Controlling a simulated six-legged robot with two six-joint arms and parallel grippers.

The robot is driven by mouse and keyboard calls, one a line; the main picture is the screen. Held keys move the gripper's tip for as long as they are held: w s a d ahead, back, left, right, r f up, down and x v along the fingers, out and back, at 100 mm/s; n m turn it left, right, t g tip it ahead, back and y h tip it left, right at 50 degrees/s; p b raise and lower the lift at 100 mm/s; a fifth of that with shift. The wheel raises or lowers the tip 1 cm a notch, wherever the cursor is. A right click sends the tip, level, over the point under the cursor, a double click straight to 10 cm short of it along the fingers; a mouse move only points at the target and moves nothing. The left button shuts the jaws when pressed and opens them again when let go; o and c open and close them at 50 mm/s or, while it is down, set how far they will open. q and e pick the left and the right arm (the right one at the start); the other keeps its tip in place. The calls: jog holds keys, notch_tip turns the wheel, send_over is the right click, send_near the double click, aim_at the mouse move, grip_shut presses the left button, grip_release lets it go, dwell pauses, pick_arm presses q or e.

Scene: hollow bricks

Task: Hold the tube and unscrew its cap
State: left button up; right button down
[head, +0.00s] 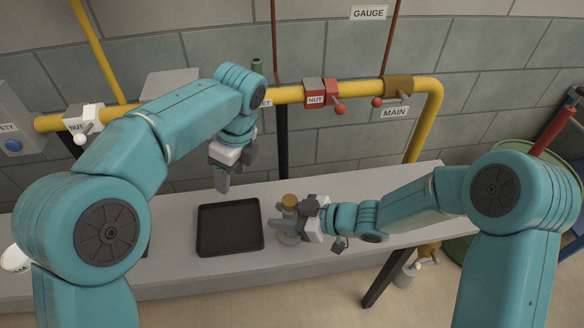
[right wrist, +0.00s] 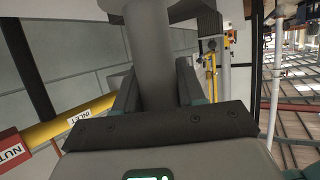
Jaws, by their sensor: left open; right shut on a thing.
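The tube shows as a grey cylinder (right wrist: 152,60) between my right fingers in the right wrist view. Its brownish-gold cap (head: 290,200) shows on top in the head view, with the tube upright over the bench. My right gripper (head: 285,221) comes in from the right and is shut on the tube below the cap. The gripper hides much of the tube. My left gripper (head: 222,183) is open and empty, pointing down, left of the cap and higher, above the back of the black tray.
The black tray (head: 262,229) lies empty on the grey bench (head: 345,185), left of the tube. A yellow pipe (head: 355,87) with red and white valves runs along the wall behind. A green barrel (head: 458,250) stands at the right. The bench right of the tray's back is clear.

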aim_at(292, 199)
pick_arm(q)
jog(key=s+d+r, duration=0.1)
jog(key=d, duration=0.3)
jog(key=s+d+r+m+h, duration=0.1)
jog(key=s+d+r, duration=0.1)
jog(key=d, duration=0.2)
jog(key=s+d+r+m+h, duration=0.1)
jog(key=d, duration=0.3)
jog(key=shift+s+r, duration=0.2)
jog(key=shift+r, duration=0.1)
jog(key=shift+s+d+f, duration=0.1)
jog(key=shift+d+f, duration=0.05)
jog(key=shift+f, duration=0.05)
notch_tip(292, 199, down, 8)
jog(key=shift+r, duration=0.25)
grip_shut()
jog(key=n, duration=0.3)
jog(key=shift+r, duration=0.1)
jog(key=shift+o, duration=0.4)
grip_release()
